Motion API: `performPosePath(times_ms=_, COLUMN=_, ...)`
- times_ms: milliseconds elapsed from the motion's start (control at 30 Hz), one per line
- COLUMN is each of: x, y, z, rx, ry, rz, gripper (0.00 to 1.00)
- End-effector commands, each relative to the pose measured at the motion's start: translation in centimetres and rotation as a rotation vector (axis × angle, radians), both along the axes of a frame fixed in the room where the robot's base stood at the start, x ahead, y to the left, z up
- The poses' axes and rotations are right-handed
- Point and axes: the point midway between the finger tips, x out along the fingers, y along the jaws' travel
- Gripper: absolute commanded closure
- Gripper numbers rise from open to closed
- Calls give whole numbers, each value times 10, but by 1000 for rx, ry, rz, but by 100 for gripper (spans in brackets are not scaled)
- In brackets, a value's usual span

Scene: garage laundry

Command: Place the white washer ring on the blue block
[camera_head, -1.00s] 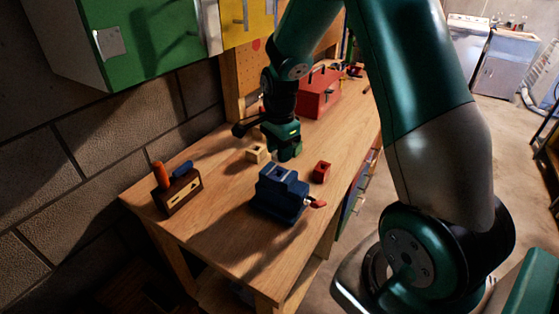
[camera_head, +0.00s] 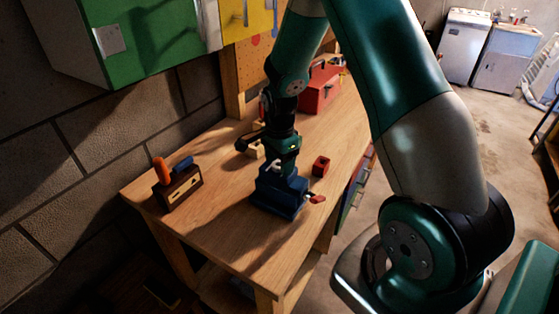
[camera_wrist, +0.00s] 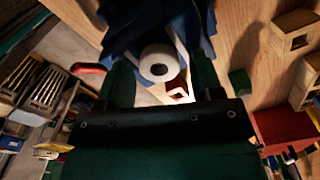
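The white washer ring (camera_wrist: 158,63) sits between my gripper's fingers in the wrist view, with its dark hole facing the camera. In the head view, a small white patch (camera_head: 273,164) shows at the fingertips. My gripper (camera_head: 277,168) points down just over the blue block (camera_head: 279,195), a vise-like body with a red handle at its right. The gripper appears shut on the ring. The blue block also shows behind the ring in the wrist view (camera_wrist: 197,22). My gripper hides part of its top, and I cannot tell whether the ring touches it.
A small red block (camera_head: 321,166) stands right of the blue block. Pale wooden blocks (camera_wrist: 296,32) are nearby. A brown holder (camera_head: 178,189) with orange and blue handles stands at the left, and a red toolbox (camera_head: 320,90) behind. The front bench top (camera_head: 240,240) is clear.

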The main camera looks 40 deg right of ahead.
Motion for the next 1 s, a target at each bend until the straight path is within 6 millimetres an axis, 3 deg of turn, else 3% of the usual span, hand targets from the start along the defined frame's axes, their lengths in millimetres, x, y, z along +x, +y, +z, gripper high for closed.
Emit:
performPosePath(times_ms=333, x=1, y=0, z=14, rx=-1, ry=-5, rz=0, gripper=40)
performPosePath(times_ms=700, x=1, y=0, z=91, rx=-1, ry=-7, rz=0, gripper=40)
performPosePath(times_ms=900, x=1, y=0, z=117, rx=0, ry=-3, rz=1, gripper=40)
performPosePath(times_ms=1000, x=-4, y=12, z=128, rx=9, ry=-10, rz=76, gripper=40)
